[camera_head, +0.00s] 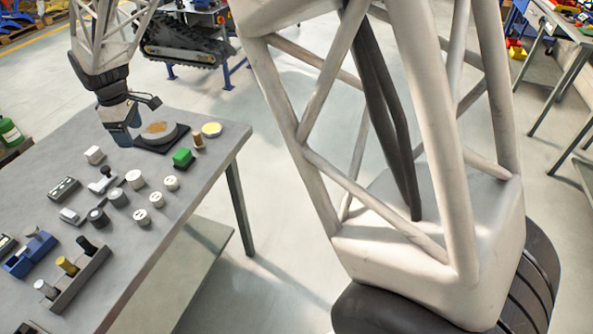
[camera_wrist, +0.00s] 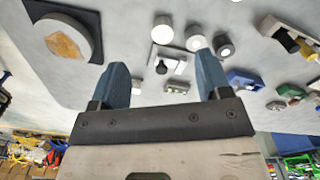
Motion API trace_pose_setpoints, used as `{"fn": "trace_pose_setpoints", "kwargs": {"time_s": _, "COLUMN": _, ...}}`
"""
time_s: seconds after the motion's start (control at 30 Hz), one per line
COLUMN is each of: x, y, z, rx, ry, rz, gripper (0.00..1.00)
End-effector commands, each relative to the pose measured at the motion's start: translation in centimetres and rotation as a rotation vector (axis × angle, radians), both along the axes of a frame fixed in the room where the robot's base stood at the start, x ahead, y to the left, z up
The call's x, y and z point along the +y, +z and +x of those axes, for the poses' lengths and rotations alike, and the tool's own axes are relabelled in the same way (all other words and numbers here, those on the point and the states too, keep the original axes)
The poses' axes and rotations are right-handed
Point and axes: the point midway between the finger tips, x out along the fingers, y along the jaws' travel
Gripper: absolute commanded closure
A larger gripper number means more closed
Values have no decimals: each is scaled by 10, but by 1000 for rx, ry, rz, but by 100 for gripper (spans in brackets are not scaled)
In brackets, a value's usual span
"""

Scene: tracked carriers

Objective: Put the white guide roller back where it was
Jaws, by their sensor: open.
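Several white rollers stand on the grey table in the head view: a larger one (camera_head: 135,179), smaller ones (camera_head: 171,183), (camera_head: 156,199) and (camera_head: 141,216), and a blocky white piece (camera_head: 95,155). I cannot tell which is the guide roller. Two white round pieces also show in the wrist view, one left (camera_wrist: 162,30) and one right (camera_wrist: 195,38). My gripper (camera_head: 122,128) is at the far side of the table, near the round plate (camera_head: 172,140) on its black square base. In the wrist view my gripper (camera_wrist: 160,80) has its blue fingers wide apart, with nothing held between them.
A green block (camera_head: 183,158), a brown cylinder (camera_head: 198,142) and a yellow-topped disc (camera_head: 211,129) stand near the plate. Dark rollers (camera_head: 117,197) lie mid-table. A rack with pegs (camera_head: 78,280) and a blue holder (camera_head: 30,256) are at the near left. The right table edge is close to the rollers.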

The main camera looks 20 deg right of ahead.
Motion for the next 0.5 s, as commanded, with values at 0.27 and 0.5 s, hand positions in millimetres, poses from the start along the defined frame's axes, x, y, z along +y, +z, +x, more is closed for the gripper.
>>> {"fn": "trace_pose_setpoints", "kwargs": {"time_s": 0.27, "x": -74, "y": 47, "z": -50, "rx": -37, "ry": -211, "rz": 20, "gripper": 29}}
{"fn": "trace_pose_setpoints", "kwargs": {"time_s": 0.5, "x": -132, "y": 75, "z": -102, "rx": -64, "ry": -397, "rz": 37, "gripper": 29}}
